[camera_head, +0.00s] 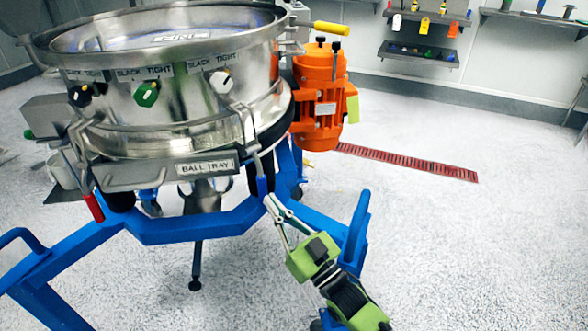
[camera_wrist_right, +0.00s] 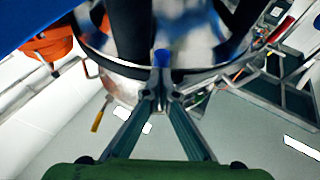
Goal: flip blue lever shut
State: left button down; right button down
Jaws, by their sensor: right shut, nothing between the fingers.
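The blue lever (camera_head: 262,187) hangs down on the front right side of the metal sifter (camera_head: 190,110), its rod running up to the sifter's side. My right gripper (camera_head: 269,201) is shut and empty. Its fingertips are just below the blue lever's lower end, very close to it; I cannot tell whether they touch. In the right wrist view the blue lever (camera_wrist_right: 161,58) shows right at the tips of my closed fingers (camera_wrist_right: 160,78). My left gripper is not in view.
The sifter stands on a blue frame (camera_head: 190,228), with a blue post (camera_head: 356,225) beside my right arm. A red-handled lever (camera_head: 94,207) hangs at the left of the ball tray (camera_head: 150,175). An orange motor (camera_head: 318,95) and yellow handle (camera_head: 331,28) are at the right. Open floor lies beyond.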

send_near(255, 152)
jog(key=x, duration=0.4)
jog(key=shift+w+a, duration=0.1)
jog(key=shift+r, duration=0.35)
jog(key=shift+f, duration=0.1)
